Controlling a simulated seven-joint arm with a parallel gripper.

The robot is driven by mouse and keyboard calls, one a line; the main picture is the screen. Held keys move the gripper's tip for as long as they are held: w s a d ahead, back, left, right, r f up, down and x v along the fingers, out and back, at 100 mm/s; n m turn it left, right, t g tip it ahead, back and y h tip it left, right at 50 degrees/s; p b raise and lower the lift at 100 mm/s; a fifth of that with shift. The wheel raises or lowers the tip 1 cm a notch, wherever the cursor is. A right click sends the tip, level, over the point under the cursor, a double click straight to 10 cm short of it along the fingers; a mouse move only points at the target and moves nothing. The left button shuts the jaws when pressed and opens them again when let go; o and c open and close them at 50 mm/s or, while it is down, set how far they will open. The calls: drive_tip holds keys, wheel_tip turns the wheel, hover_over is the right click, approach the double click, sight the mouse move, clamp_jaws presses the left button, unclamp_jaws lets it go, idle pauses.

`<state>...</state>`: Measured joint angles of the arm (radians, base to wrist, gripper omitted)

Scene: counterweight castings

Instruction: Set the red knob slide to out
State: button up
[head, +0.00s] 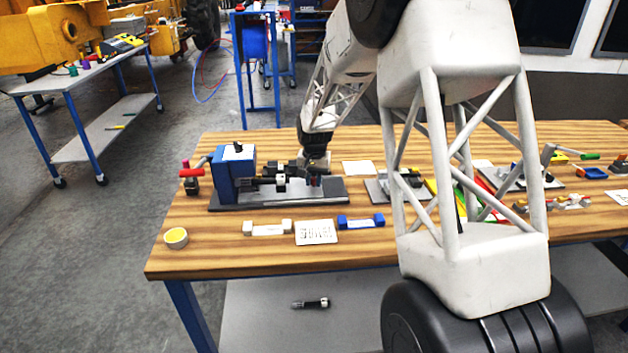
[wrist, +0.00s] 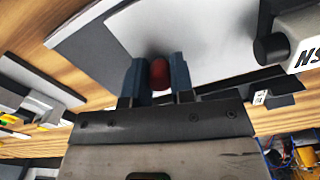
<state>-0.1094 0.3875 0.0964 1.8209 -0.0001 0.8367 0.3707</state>
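The red knob (wrist: 159,74) shows in the wrist view, between the two blue fingers of my gripper (wrist: 159,78). Both fingers appear to touch its sides. In the head view my gripper (head: 315,181) is low over the right part of a fixture, with a grey base plate (head: 285,198) and a blue block (head: 232,168) at its left end. Dark slide parts (head: 275,180) lie between the block and my gripper. The knob's mount and the slide's exact position are mostly hidden by my gripper, and I cannot read any in or out mark.
A red-handled part (head: 191,178) stands left of the fixture. A yellow-topped round tin (head: 176,238), a printed white card (head: 316,232) and a blue-ended block (head: 361,221) lie in front on the wooden table (head: 210,260). Other fixtures stand to the right, partly behind my arm.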

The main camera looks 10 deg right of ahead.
clamp_jaws()
drive_tip(key=shift+d, duration=4)
drive_tip(key=o, duration=0.8)
unclamp_jaws()
drive_tip(key=shift+r, duration=0.1)
wheel_tip(320, 180, up, 8)
drive_tip(key=shift+f, duration=0.15)
drive_tip(key=shift+s, duration=0.1)
